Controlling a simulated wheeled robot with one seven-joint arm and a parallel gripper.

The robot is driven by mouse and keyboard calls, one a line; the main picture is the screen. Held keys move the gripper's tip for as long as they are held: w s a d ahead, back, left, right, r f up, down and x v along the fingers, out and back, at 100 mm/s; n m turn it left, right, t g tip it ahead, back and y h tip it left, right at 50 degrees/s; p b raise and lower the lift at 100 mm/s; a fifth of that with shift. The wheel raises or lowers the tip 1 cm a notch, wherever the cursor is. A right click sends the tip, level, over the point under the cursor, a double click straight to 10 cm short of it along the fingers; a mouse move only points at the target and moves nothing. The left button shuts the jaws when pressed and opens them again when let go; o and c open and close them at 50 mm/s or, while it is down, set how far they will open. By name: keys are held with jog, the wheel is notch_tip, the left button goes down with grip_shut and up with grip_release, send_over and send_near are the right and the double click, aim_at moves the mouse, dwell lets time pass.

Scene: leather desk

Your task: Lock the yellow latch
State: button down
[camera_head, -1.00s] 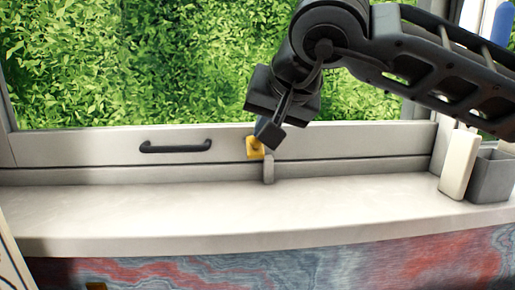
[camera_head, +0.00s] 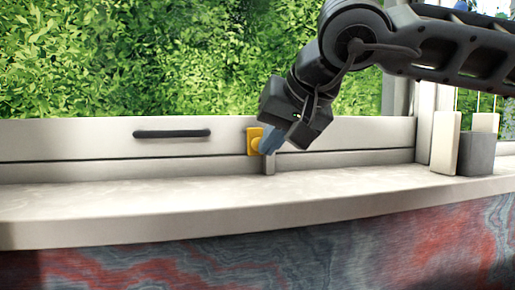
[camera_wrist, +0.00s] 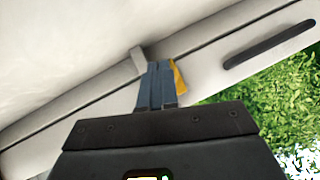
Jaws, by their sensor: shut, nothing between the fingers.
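The yellow latch (camera_head: 254,138) is a small yellow block on the pale window frame, right of the dark handle. My gripper (camera_head: 267,147) is at the latch's right side, its bluish fingers shut and empty. In the wrist view the closed fingers (camera_wrist: 157,72) lie beside the latch (camera_wrist: 179,77) and hide part of it. The fingertips look very close to it; I cannot tell whether they touch. The latch's exact turn is hard to make out.
A dark bar handle (camera_head: 172,134) is fixed on the frame left of the latch. A short upright post (camera_head: 268,163) stands just below the latch. A pale sill (camera_head: 130,200) runs below, mostly clear. A grey container (camera_head: 476,153) and a cream block (camera_head: 445,142) stand at the right.

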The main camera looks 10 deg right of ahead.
jog(key=shift+w+f+b, duration=0.25)
jog(key=shift+f+b, duration=0.6)
jog(key=shift+b, duration=0.05)
jog(key=p+v, duration=0.2)
jog(key=v, duration=0.5)
jog(key=shift+s+r, duration=0.2)
jog(key=shift+s, duration=0.05)
jog(key=shift+d, duration=0.1)
